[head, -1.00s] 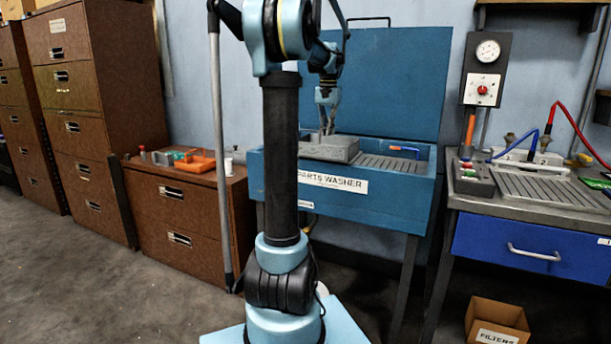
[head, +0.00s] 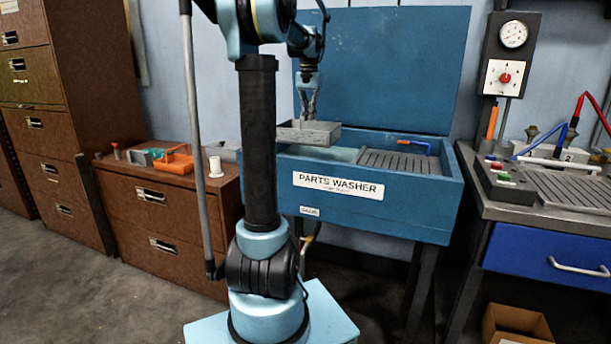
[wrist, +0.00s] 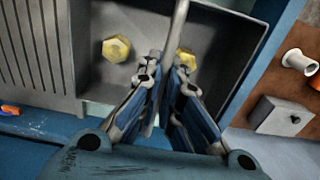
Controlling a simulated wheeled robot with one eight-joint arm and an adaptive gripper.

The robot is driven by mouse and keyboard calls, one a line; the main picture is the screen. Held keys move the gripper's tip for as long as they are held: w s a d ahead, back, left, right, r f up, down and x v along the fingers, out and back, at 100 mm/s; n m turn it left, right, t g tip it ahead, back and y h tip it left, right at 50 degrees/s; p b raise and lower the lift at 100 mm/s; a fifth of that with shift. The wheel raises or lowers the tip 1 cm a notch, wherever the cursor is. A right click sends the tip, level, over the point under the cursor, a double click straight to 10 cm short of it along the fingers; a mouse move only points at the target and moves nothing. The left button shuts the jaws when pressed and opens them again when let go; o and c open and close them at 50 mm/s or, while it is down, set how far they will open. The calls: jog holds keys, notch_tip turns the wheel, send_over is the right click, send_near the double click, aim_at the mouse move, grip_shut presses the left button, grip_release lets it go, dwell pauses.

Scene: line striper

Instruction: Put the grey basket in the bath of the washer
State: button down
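The grey basket (head: 322,134) hangs from my gripper (head: 307,116) over the left part of the blue parts washer (head: 420,210). In the wrist view my gripper (wrist: 165,95) is shut on the basket's upright grey handle (wrist: 178,25). The basket (wrist: 245,45) holds yellow hex nuts (wrist: 116,48); two show. In the head view its bottom looks a little above the washer's rim, and greenish bath (head: 343,154) shows below and right of it. The exact gap is hard to judge. My arm column hides part of the washer's left end.
A ribbed drain rack (head: 398,163) fills the washer's right side, with a blue and orange tool (head: 412,143) behind it. The raised blue lid (head: 400,70) stands at the back. A brown cabinet (head: 190,210) with an orange tray (head: 176,164) and white spool (head: 215,167) adjoins on the left.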

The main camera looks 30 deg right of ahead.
aim_at(309, 125)
jog(key=f, duration=0.6)
jog(key=shift+w, duration=0.3)
notch_tip(309, 125, down, 11)
dwell(0.4)
jog(key=c, duration=1.8)
grip_release()
jog(key=shift+f, duration=0.1)
notch_tip(309, 125, up, 12)
jog(key=shift+r, duration=0.1)
